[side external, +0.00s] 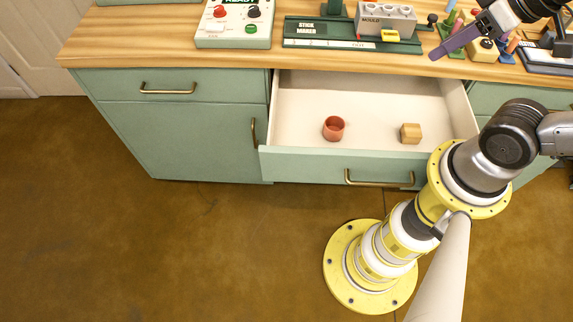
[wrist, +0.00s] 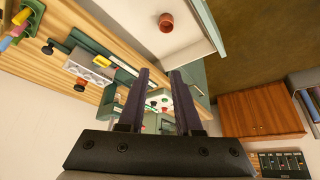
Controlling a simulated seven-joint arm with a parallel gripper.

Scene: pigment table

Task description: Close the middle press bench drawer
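The middle drawer (side external: 300,165) of the green press bench is pulled far out, with a white interior and a brass handle (side external: 380,180) on its front. Inside it are a small terracotta cup (side external: 334,128) at the middle and a wooden cube (side external: 410,133) at the right. The open drawer (wrist: 203,47) and the cup (wrist: 166,21) also show in the wrist view. My gripper (side external: 432,57) is above the right part of the worktop, behind the drawer and apart from its front. In the wrist view its two dark fingers (wrist: 160,72) are apart with nothing held between them.
The worktop (side external: 170,40) carries a control box (side external: 235,22) with red, black and green buttons, a green stick maker (side external: 350,40), a grey mould block (side external: 385,20) and several small coloured items at the right. A closed drawer (side external: 165,86) and cupboard are left. The floor before the drawer's left is clear.

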